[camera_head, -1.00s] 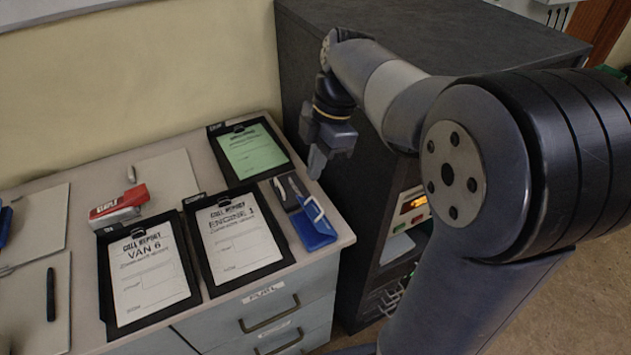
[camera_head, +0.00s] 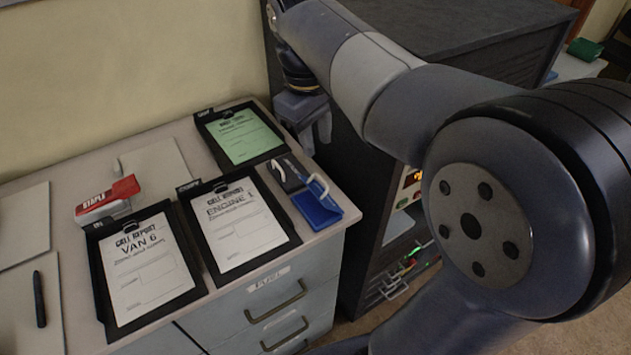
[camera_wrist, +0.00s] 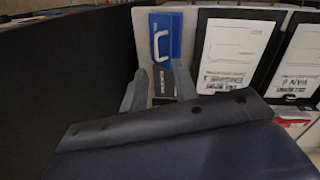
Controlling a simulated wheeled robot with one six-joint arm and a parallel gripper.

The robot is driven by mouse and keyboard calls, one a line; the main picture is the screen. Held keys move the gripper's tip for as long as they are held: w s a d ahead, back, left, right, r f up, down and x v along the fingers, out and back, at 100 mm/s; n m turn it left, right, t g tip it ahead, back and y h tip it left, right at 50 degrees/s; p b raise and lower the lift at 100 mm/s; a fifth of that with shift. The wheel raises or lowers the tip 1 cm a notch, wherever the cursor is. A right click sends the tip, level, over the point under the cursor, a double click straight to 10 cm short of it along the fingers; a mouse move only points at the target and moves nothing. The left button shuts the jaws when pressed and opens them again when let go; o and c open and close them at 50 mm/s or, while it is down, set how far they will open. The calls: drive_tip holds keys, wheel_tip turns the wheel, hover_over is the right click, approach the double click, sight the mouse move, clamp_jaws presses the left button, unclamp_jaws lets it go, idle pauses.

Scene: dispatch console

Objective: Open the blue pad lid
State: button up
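The blue pad (camera_head: 318,212) lies at the right end of the desk, beside the Engine 1 clipboard. A pale, arched handle stands across its blue part, and a dark part (camera_head: 283,177) adjoins it towards the wall. The wrist view shows the blue part (camera_wrist: 175,42) with the handle, and the dark part between my fingers in the picture. I cannot tell whether the lid is raised. My gripper (camera_head: 313,140) is over the desk's right edge, on the wall side of the pad. In the wrist view my gripper (camera_wrist: 158,72) has its fingers apart, with nothing held.
A green-paper clipboard (camera_head: 240,138), the Engine 1 clipboard (camera_head: 235,222) and the Van 6 clipboard (camera_head: 145,265) lie left of the pad. A red stapler (camera_head: 108,198) is further left. A tall dark cabinet (camera_head: 360,195) stands close on the right, behind my arm.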

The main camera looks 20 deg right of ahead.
sight(325, 183)
drive_tip(key=f+m, duration=0.1)
drive_tip(key=f, duration=0.2)
drive_tip(key=d+f+m+b, duration=0.1)
drive_tip(key=f, duration=0.6)
drive_tip(key=shift+w+d+f+m+h, duration=0.2)
drive_tip(key=shift+d+f+m+h, duration=0.1)
drive_tip(key=shift+d+m, duration=0.1)
drive_tip(key=shift+r, duration=0.1)
clamp_jaws()
